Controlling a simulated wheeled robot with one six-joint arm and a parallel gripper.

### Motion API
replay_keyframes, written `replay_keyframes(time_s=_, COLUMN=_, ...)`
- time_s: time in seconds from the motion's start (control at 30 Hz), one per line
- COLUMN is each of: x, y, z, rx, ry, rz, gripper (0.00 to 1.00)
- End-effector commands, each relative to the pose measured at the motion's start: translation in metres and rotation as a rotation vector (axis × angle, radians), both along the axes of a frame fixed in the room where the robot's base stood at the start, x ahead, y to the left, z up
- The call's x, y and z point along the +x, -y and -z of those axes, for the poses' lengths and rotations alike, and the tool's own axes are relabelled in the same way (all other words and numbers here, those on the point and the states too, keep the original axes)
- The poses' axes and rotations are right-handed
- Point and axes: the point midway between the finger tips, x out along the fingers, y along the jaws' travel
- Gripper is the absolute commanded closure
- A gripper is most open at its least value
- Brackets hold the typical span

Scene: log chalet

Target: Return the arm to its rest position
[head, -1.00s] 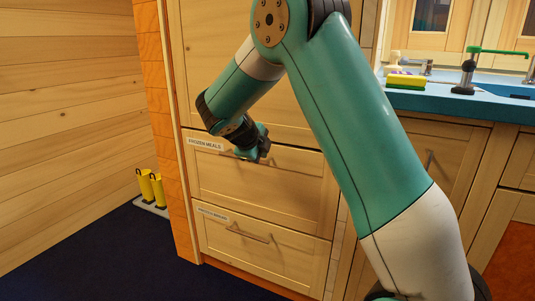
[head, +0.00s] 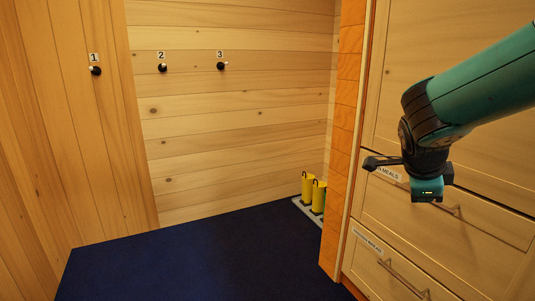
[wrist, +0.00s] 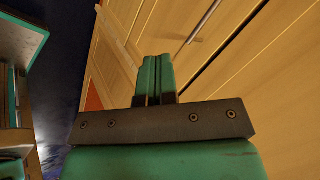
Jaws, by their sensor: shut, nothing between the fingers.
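My arm (head: 480,85) reaches in from the right edge of the head view, with its end in front of the drawer front labelled FROZEN MEALS (head: 480,215). My gripper (wrist: 153,62) shows in the wrist view as two teal fingers pressed together beyond a dark bar, with nothing between them. The fingers appear apart from the wooden fronts behind them. In the head view the fingers are hard to make out at the dark and teal end of the arm.
A lower drawer (head: 385,285) has a bar handle. An orange tiled strip (head: 345,130) edges the cabinet. Yellow boots (head: 313,192) stand on a tray by the wall. Numbered black hooks (head: 162,68) line the wooden wall. The dark blue floor (head: 200,260) is clear.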

Motion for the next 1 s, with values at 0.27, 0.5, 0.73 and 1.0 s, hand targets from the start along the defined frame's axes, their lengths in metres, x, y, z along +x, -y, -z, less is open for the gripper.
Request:
replay_keyframes(time_s=0.27, x=-0.102, y=-0.107, z=0.003, rx=0.007, ry=-0.338, rz=-1.189, gripper=1.00)
replay_keyframes(time_s=0.5, x=-0.196, y=-0.165, z=0.000, rx=-0.076, ry=-0.345, rz=-2.043, gripper=1.00)
replay_keyframes(time_s=0.73, x=-0.263, y=-0.191, z=-0.022, rx=-0.186, ry=-0.226, rz=-2.594, gripper=1.00)
replay_keyframes(time_s=1.0, x=-0.260, y=-0.191, z=-0.095, rx=-0.183, ry=-0.232, rz=-2.580, gripper=1.00)
